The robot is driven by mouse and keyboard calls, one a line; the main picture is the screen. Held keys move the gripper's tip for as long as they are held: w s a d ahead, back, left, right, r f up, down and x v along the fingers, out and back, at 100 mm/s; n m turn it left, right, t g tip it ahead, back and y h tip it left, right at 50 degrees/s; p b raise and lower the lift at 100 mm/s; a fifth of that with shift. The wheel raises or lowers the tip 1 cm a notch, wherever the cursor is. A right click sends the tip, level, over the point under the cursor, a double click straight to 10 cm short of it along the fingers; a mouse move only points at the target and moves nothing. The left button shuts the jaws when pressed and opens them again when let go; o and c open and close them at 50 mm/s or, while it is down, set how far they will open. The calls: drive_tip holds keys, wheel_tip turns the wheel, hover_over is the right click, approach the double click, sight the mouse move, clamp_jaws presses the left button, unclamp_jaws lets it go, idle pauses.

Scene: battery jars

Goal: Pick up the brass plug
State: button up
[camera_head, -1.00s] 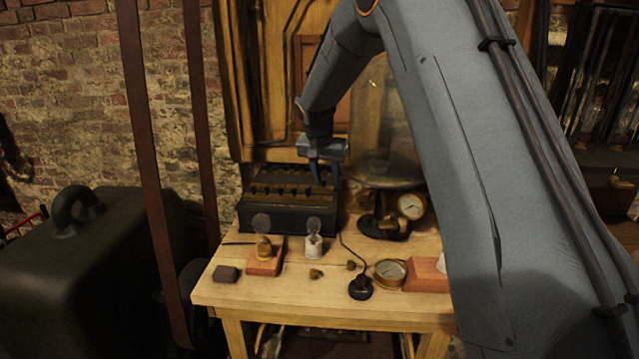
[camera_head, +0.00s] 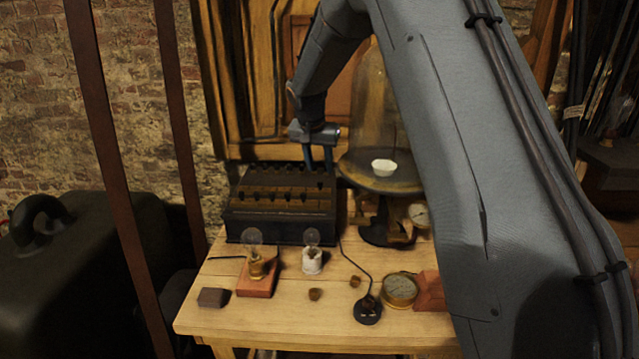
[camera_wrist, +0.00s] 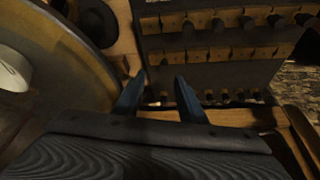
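My gripper (camera_head: 318,168) hangs fingers-down at the back right end of a dark battery box (camera_head: 280,222), close to a glass bell jar. In the wrist view my gripper (camera_wrist: 158,88) has its two blue fingers apart, with a small brassy spot low between them that is too dark to make out. The battery box (camera_wrist: 215,76) has rows of dark knobs and brass pieces. Two small brownish-brass pieces lie loose on the table, one at the front (camera_head: 315,294) and one to its right (camera_head: 355,281). I cannot tell which piece is the brass plug.
The bell jar (camera_head: 371,100) covers a white cup (camera_head: 384,167) right of my gripper. Two small lamps (camera_head: 256,265) (camera_head: 312,260), a dark block (camera_head: 212,298), a corded black puck (camera_head: 367,310) and a brass gauge (camera_head: 399,290) stand on the wooden table (camera_head: 270,318).

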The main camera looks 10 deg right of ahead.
sight(320, 182)
drive_tip(key=shift+a+p+x, duration=0.2)
drive_tip(key=shift+p+x, duration=0.6)
drive_tip(key=shift+x, duration=0.95)
drive_tip(key=shift+a+p+x, duration=0.25)
drive_tip(key=shift+p+x, duration=0.55)
drive_tip(key=shift+x, duration=0.9)
drive_tip(key=shift+w, duration=0.15)
drive_tip(key=shift+c, duration=0.2)
clamp_jaws()
